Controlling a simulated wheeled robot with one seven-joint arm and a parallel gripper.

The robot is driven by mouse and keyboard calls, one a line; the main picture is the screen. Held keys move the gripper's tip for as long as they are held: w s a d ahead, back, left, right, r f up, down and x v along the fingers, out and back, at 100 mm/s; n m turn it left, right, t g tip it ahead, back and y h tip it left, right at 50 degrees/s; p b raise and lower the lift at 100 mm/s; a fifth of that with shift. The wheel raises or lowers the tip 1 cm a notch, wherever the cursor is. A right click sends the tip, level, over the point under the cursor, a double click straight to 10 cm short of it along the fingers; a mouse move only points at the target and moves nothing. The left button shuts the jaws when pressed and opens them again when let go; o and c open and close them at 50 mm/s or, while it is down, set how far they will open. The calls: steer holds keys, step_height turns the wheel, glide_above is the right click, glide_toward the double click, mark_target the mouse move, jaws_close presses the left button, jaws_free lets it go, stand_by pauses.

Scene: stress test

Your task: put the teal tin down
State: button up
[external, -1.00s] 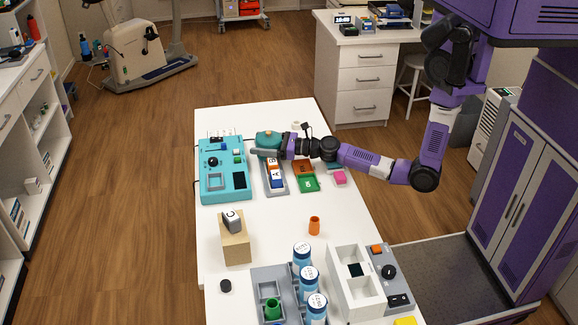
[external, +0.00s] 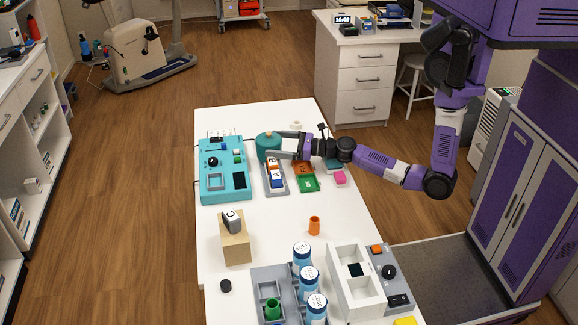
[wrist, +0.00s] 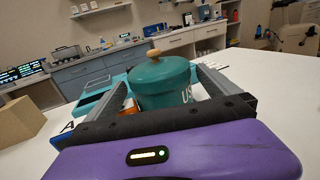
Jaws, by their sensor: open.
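The teal tin (external: 267,146) stands upright on the white table, beside the right edge of the teal control panel. In the wrist view the tin (wrist: 162,82) shows its lid with a round wooden knob and part of some white lettering. My gripper (external: 284,144) is open, its fingers pointing left toward the tin. In the wrist view the fingers lie on either side of the tin's near part, with gaps between them and it. The tin's base is hidden behind my gripper.
The teal panel (external: 224,190) is left of the tin. A grey tray with lettered blocks (external: 276,174) and a green-and-orange tray (external: 308,184) lie just in front. A wooden block (external: 236,250) stands nearer. The table's middle (external: 275,215) is clear.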

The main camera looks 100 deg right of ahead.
steer(key=b+v, duration=0.1)
steer(key=v, duration=0.5)
steer(key=shift+s+a, duration=0.15)
stand_by(0.3)
steer(key=s+a+n+p, duration=0.1)
steer(key=s+a+n, duration=0.1)
steer(key=s+a+n+g+h+p, duration=0.1)
steer(key=s+a+n, duration=0.1)
steer(key=shift+r, duration=0.2)
steer(key=s+a+r+n, duration=0.1)
steer(key=s+a+n, duration=0.1)
steer(key=n, duration=0.2)
steer(key=s+a+r+n, duration=0.1)
steer(key=s+a+n, duration=0.1)
steer(key=s+n, duration=0.1)
steer(key=s+a+n, duration=0.2)
steer(key=s+n, duration=0.1)
steer(key=n, duration=0.1)
steer(key=shift+s+a+r+n+g+p, duration=0.1)
steer(key=shift+a+r+n+g+p, duration=0.25)
steer(key=shift+r+n+g, duration=0.05)
steer(key=s+a+n+y+b, duration=0.2)
steer(key=s+a+n+y, duration=0.4)
steer(key=n, duration=1.7)
steer(key=s+a, duration=0.5)
steer(key=s, duration=0.1)
steer(key=shift+s+f+n+y+b, duration=0.2)
steer(key=shift+n+y+b, duration=0.1)
steer(key=shift+n+y, duration=0.1)
steer(key=shift+a, duration=0.1)
